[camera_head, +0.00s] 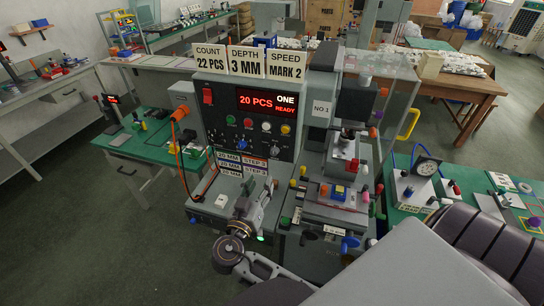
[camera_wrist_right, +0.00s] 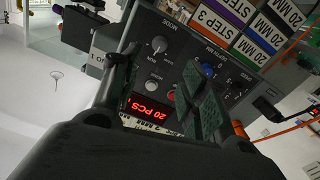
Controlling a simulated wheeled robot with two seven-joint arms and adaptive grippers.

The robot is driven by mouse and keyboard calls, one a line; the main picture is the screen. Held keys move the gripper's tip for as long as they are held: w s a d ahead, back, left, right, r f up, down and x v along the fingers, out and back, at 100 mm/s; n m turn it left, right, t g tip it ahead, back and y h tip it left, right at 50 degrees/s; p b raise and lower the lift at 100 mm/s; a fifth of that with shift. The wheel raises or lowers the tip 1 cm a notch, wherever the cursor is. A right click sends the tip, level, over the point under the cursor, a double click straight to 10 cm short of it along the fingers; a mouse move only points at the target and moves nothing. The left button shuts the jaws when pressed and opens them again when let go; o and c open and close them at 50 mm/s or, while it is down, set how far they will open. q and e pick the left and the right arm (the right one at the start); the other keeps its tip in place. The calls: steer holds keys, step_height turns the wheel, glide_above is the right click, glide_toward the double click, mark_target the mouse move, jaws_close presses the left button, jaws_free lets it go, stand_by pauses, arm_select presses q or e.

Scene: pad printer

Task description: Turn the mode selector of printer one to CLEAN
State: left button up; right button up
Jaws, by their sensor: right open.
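Printer one's dark control panel (camera_head: 226,107) has a lit red display reading 20 PCS, ONE, READY. The mode selector is a grey round knob under an upside-down MODE label in the right wrist view (camera_wrist_right: 160,44). It appears as a small knob low on the right of the panel in the head view (camera_head: 262,151). Its setting is too small to read surely. My right gripper (camera_head: 262,184) is open and empty in front of the panel. My left gripper is not in view.
A blue knob (camera_wrist_right: 207,70) sits beside the mode selector, close to one fingertip in the wrist view. STEP 3 and 20 MM plates (camera_head: 229,166) are below the panel. An orange cable (camera_head: 177,145) hangs at the left. A pad unit (camera_head: 345,147) stands at the right.

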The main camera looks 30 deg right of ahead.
mark_target(273, 153)
steer(key=shift+a+r, duration=0.1)
steer(key=shift+w, duration=0.1)
stand_by(0.3)
steer(key=p+x, duration=0.2)
steer(key=x, duration=0.4)
steer(key=p+x, duration=0.2)
steer(key=x, duration=0.4)
steer(key=shift+w+r, duration=0.1)
steer(key=shift+r, duration=0.15)
steer(key=shift+p+x, duration=0.3)
steer(key=shift+x, duration=0.55)
steer(key=shift+f, duration=0.1)
steer(key=shift+c, duration=0.2)
jaws_close()
